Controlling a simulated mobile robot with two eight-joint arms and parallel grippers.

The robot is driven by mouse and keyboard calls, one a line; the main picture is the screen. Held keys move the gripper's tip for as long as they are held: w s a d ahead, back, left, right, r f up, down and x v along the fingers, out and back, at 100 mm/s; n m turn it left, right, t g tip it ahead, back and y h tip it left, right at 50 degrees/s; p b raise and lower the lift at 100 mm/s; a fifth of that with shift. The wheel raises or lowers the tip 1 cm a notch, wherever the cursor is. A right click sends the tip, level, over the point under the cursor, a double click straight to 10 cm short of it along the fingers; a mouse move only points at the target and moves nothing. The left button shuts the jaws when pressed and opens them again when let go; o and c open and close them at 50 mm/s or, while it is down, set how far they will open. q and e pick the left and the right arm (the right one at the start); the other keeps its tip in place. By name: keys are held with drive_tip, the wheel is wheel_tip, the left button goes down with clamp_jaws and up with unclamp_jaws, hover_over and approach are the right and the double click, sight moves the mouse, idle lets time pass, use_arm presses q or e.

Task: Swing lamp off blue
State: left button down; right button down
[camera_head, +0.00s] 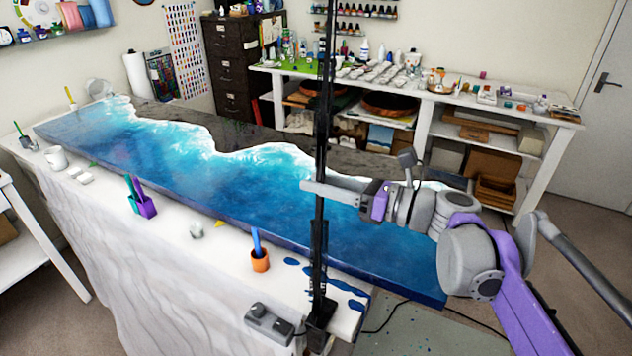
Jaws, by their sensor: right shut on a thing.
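A black lamp pole (322,130) stands upright at the near edge of the white-draped table, in a black clamp-like foot (319,328). It runs out of the top of the picture, so no lamp head shows. The blue resin slab (250,190) with white wave edges and a dark grey far side lies along the table behind the pole. My right gripper (318,188) reaches in from the right over the slab and is shut on the lamp pole, about mid-height. My left gripper is not in view.
Near the front edge stand an orange cup (260,261), a purple cup (147,207) and a white mug (56,158). A grey box (268,323) with a cable sits beside the pole's foot, near blue spills (345,287). A cluttered white bench (450,110) stands behind.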

drive_tip(key=shift+s+d+m+t+h+p, duration=0.15)
drive_tip(key=shift+d+m+t+h, duration=0.3)
drive_tip(key=shift+m+t+h, duration=0.4)
drive_tip(key=shift+s+d+m+t+h+p, duration=0.15)
drive_tip(key=shift+d+m+t+h, duration=0.35)
drive_tip(key=shift+t, duration=0.65)
drive_tip(key=shift+c, duration=2.2)
unclamp_jaws()
drive_tip(key=shift+s, duration=0.1)
drive_tip(key=shift+d, duration=0.1)
drive_tip(key=v, duration=1)
drive_tip(key=shift+s+d+b, duration=0.2)
drive_tip(key=shift+d+b, duration=0.1)
drive_tip(key=shift+b, duration=0.15)
